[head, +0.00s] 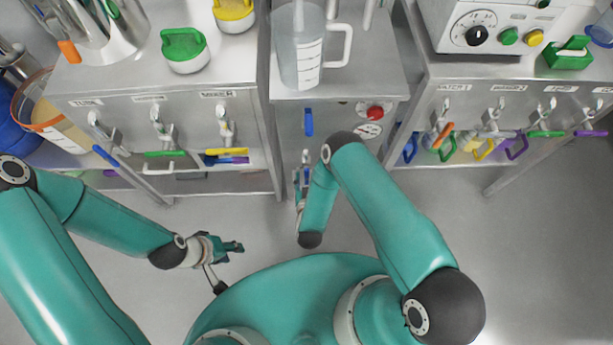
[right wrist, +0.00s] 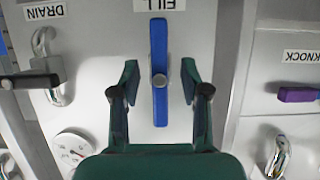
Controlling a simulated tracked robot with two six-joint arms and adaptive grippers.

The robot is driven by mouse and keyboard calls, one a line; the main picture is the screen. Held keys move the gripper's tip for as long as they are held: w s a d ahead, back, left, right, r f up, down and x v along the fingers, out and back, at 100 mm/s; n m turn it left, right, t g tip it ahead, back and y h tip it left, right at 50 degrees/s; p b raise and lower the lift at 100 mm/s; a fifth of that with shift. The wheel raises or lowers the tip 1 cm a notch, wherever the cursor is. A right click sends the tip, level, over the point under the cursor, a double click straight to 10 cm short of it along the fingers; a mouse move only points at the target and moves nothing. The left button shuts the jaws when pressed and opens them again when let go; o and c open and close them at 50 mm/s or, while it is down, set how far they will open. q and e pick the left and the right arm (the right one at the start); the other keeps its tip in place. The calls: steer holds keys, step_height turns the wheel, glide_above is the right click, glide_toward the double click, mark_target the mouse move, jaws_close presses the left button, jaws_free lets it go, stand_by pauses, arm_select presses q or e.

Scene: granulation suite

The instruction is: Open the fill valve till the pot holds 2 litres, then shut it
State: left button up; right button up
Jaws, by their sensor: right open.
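A blue lever under a FILL label (right wrist: 160,5) stands upright in the right wrist view (right wrist: 159,45). A blue lever also shows on the front of the middle cabinet in the head view (head: 308,121). My right gripper (right wrist: 159,75) is open, with one finger on each side of the lever and a gap to both. In the head view the right gripper (head: 303,175) is low before that cabinet, partly hidden by my arm. A clear graduated jug (head: 299,55) stands on the cabinet top; its liquid level is unclear. My left gripper (head: 234,247) is empty, away from the cabinets.
A black lever (right wrist: 30,81) by the DRAIN label (right wrist: 44,11) and a gauge (right wrist: 70,148) lie left of the blue lever. A purple handle (right wrist: 298,94) is at right. A red knob (head: 375,112) is on the middle cabinet. Floor before the cabinets is clear.

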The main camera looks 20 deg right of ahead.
steer(key=v, duration=1.1)
steer(key=shift+a+f, duration=0.1)
steer(key=shift+f, duration=0.05)
stand_by(6.8)
